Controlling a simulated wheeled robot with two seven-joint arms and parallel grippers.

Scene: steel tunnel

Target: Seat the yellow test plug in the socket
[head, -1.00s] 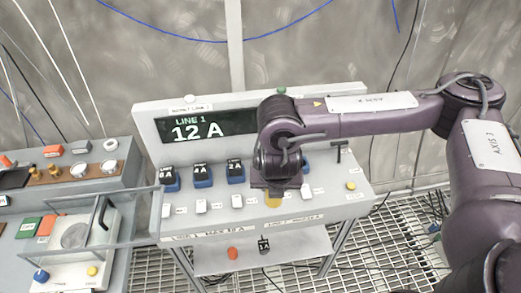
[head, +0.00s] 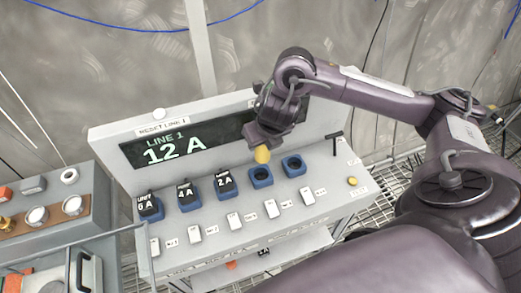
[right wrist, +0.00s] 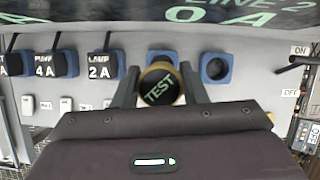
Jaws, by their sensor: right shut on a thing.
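My right gripper (head: 262,142) is shut on the yellow test plug (head: 261,155). In the right wrist view the plug (right wrist: 160,85) shows its dark top marked TEST between the two fingers (right wrist: 161,88). In the head view the plug hangs just above the fourth blue socket (head: 260,178); a small gap seems to show. In the right wrist view this socket (right wrist: 162,56) is partly hidden behind the plug. The fifth blue socket (head: 293,167) to its right is empty. My left gripper is not in view.
Black plugs marked 6 A (head: 148,205), 4 A (head: 187,192) and 2 A (head: 224,182) sit in the sockets to the left. White switches (head: 234,221) line the panel front. The LINE 1 display (head: 175,147) reads 12 A.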

